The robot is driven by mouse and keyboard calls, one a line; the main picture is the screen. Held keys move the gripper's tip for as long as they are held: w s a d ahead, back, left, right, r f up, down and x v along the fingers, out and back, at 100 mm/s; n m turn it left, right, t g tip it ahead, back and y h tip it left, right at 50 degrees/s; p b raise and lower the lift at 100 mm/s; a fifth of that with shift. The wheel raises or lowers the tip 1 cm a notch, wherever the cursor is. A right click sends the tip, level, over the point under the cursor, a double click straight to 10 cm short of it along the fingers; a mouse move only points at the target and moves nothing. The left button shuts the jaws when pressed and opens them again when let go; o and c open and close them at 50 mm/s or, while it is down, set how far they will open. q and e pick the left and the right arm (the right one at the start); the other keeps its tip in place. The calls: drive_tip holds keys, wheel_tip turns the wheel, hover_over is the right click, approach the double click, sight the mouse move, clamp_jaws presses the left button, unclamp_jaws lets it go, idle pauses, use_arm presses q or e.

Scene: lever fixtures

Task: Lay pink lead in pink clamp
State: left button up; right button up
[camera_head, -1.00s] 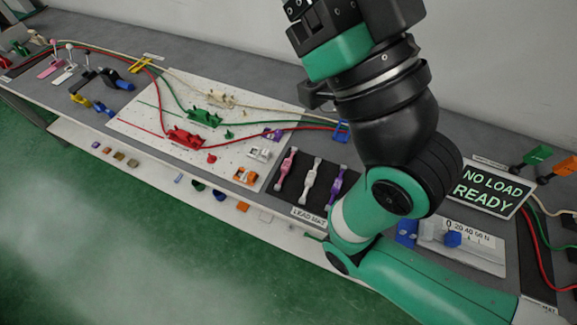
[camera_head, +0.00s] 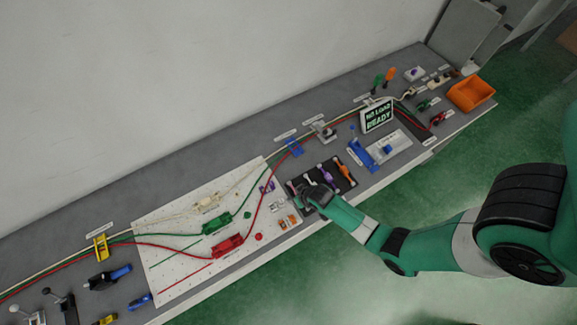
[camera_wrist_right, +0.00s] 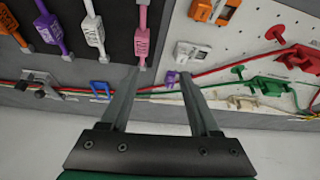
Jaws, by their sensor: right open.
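The pink lead (camera_wrist_right: 142,32) lies on the dark lead mat (camera_wrist_right: 69,73) in the right wrist view, just beyond the fingertips. I cannot make out the pink clamp in the current views. My left gripper is not in view.
White (camera_wrist_right: 93,22) and purple (camera_wrist_right: 49,27) leads lie beside the pink one. Orange (camera_wrist_right: 213,10) and white (camera_wrist_right: 191,53) fixtures stand on the white pegboard. Red and green cables run nearby.

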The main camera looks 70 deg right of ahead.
use_arm(q)
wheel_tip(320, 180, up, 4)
drive_tip(key=p, duration=0.2)
use_arm(e)
drive_tip(key=s+d+r, duration=0.1)
drive_tip(key=s+r, duration=0.2)
drive_tip(key=s, duration=0.1)
drive_tip(key=shift+m+g, duration=0.3)
drive_tip(key=b+x, duration=0.6)
drive_tip(key=shift+w+f, duration=0.15)
drive_tip(key=shift+f, duration=0.25)
drive_tip(key=shift+w+d, duration=0.1)
drive_tip(key=b+x, duration=0.4)
drive_tip(key=shift+d+f, duration=0.1)
drive_tip(key=shift+f, duration=0.2)
drive_tip(key=shift+w+f, duration=0.1)
drive_tip(key=shift+f, duration=0.1)
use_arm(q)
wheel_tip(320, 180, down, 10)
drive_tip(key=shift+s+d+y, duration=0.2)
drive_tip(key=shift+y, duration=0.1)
use_arm(e)
drive_tip(key=shift+d, duration=0.1)
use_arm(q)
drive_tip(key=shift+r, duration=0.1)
use_arm(e)
clamp_jaws()
